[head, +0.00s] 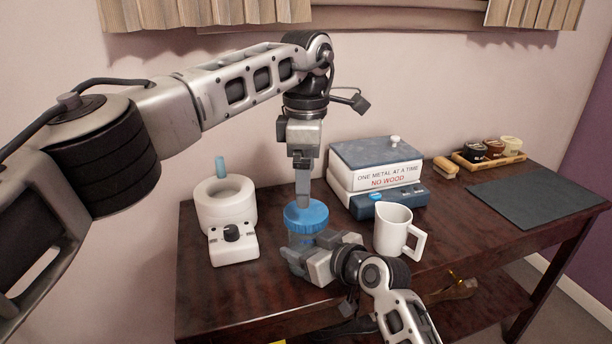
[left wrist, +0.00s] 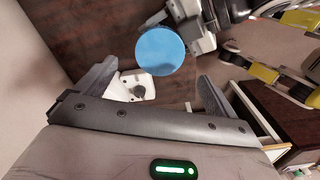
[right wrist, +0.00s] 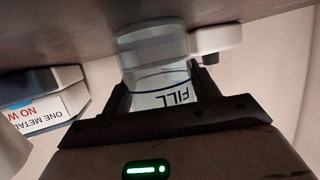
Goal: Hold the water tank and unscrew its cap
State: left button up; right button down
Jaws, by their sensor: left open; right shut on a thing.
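The water tank (head: 299,240) is a clear vessel standing on the dark wooden table, with a ribbed blue cap (head: 306,214) on top. My right gripper (head: 308,258) is shut on the tank body low at its front. In the right wrist view the tank (right wrist: 155,55) sits between the fingers, with the word FILL showing upside down. My left gripper (head: 303,200) points down over the cap, its fingers seen edge-on in the head view. In the left wrist view its jaws are open and empty, and the round cap (left wrist: 160,51) lies just beyond the fingertips.
A white appliance with a knob (head: 235,240) stands left of the tank. A white jug (head: 393,230) stands close on the right. A lettered box (head: 375,178) is behind it. A dark mat (head: 540,195), brush (head: 446,167) and tray of jars (head: 488,158) lie farther right.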

aim_at(306, 211)
pick_arm(q)
notch_tip(306, 211, down, 7)
dwell(0.3)
jog(key=c, duration=1)
jog(key=n, duration=0.3)
jog(key=o, duration=1.1)
jog(key=shift+c, duration=0.2)
jog(key=shift+r, duration=0.1)
